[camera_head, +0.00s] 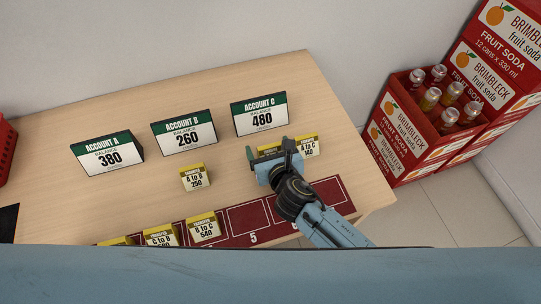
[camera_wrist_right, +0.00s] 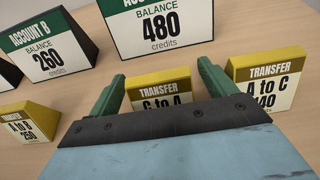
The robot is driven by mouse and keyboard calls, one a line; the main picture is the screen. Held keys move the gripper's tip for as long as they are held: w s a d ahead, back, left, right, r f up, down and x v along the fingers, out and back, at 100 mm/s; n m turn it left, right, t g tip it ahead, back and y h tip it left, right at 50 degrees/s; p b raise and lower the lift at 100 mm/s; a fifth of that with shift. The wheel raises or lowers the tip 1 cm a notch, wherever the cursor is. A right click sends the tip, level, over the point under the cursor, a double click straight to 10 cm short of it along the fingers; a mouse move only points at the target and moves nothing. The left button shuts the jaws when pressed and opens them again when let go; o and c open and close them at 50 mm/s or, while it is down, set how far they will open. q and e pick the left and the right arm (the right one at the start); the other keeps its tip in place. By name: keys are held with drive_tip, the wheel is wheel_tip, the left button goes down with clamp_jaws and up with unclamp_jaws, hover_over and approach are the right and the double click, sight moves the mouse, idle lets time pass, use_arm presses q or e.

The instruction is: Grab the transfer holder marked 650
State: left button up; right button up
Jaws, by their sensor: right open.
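No 650 is readable on any holder. A yellow-and-white transfer holder marked C to A (camera_wrist_right: 158,84) stands on the counter in the right wrist view; its number is hidden behind my gripper. My right gripper (camera_wrist_right: 160,78) is open, with one green finger to each side of this holder in the picture. I cannot tell how deep the fingers reach around it. In the head view my right gripper (camera_head: 274,152) largely covers the same holder. The A to C 140 holder (camera_wrist_right: 268,80) stands close to the right finger. My left gripper is not in view.
Account signs A (camera_head: 107,154), B (camera_head: 184,134) and C (camera_head: 260,115) stand behind. The A to B 250 holder (camera_head: 194,177) is to the left. A B to C holder (camera_head: 203,228) and a C to B holder (camera_head: 160,236) stand by the red numbered mat (camera_head: 247,217). Soda crates (camera_head: 406,138) are at right.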

drive_tip(key=shift+w+a+f, duration=0.1)
drive_tip(key=shift+w, duration=0.1)
drive_tip(key=c, duration=1.1)
